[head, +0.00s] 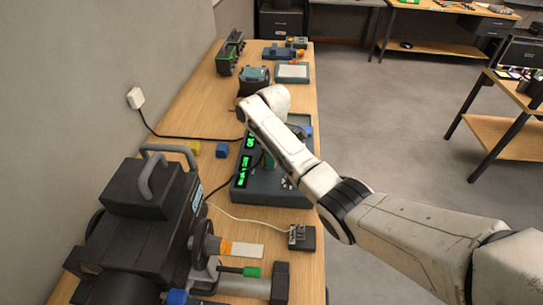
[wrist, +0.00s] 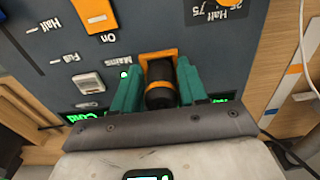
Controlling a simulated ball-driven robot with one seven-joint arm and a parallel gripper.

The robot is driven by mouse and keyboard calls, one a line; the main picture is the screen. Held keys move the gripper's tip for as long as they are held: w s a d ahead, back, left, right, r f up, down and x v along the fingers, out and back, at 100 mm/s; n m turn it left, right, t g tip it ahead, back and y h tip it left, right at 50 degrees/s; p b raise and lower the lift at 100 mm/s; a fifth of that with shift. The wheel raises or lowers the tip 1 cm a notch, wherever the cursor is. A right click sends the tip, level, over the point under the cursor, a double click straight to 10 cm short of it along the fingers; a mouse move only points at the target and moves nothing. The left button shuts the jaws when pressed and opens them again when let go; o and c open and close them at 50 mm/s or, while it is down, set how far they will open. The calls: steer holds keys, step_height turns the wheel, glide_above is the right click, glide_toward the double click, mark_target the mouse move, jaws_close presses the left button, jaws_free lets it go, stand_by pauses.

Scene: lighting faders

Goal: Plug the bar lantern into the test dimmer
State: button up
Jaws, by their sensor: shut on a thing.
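The test dimmer, a blue-grey box with green lit displays (head: 244,168), lies mid-table in the head view. Its panel (wrist: 60,50) fills much of the wrist view, with a lit green lamp by "Mains". My gripper (wrist: 158,76) has green fingers shut on a black plug with an orange band (wrist: 158,88). The plug's far end is at an orange-framed socket (wrist: 158,55) on the panel; I cannot tell how deep it sits. In the head view my arm mostly hides the gripper (head: 268,162). A large black lantern (head: 150,215) stands in the foreground.
A wall socket (head: 135,98) has a black cable. A white lead runs to a small block (head: 302,238).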

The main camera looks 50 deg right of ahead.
steer(key=shift+s+a+f, duration=0.15)
steer(key=shift+s+f, duration=0.1)
steer(key=shift+f, duration=0.55)
steer(key=shift+s+a+f, duration=0.15)
steer(key=shift+s+f, duration=0.1)
steer(key=shift+f, duration=0.5)
steer(key=shift+s+a+f+b, duration=0.1)
steer(key=shift+s+f+b, duration=0.15)
steer(key=shift+s+b, duration=0.05)
stand_by(1.2)
steer(key=shift+r, duration=0.1)
steer(key=shift+w+r+p, duration=0.25)
steer(key=shift+r+p, duration=0.15)
steer(key=shift+r, duration=0.05)
steer(key=shift+w+r, duration=0.3)
steer(key=shift+w, duration=0.05)
steer(key=shift+d+r, duration=0.15)
steer(key=shift+d, duration=0.15)
steer(key=shift+s+d+r+g, duration=0.1)
steer(key=shift+d+r+g, duration=0.15)
steer(key=shift+r, duration=0.4)
steer(key=shift+r+p, duration=0.35)
steer(key=shift+r, duration=0.35)
steer(key=shift+c, duration=0.5)
steer(key=shift+a+r, duration=0.1)
